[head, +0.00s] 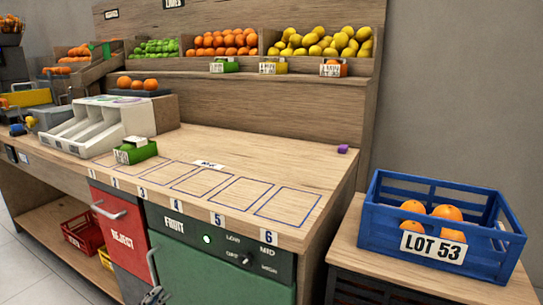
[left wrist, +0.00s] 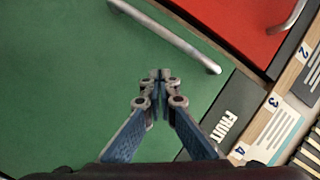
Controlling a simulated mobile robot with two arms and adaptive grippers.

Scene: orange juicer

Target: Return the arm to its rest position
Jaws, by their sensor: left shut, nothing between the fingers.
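My left gripper (head: 154,296) shows at the bottom edge of the head view, in front of the green door (head: 215,270) of the cabinet and just below its metal handle (head: 152,267). In the left wrist view my left gripper (left wrist: 160,80) has its fingertips together with nothing between them, and the green door (left wrist: 70,80) lies behind it. The door's handle (left wrist: 165,37) is apart from the fingertips there. Most of my left arm is cut off by the frame. My right gripper is in neither view.
A red REJECT front (head: 118,230) is left of the green door. A blue LOT 53 crate (head: 385,215) with oranges stands at right.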

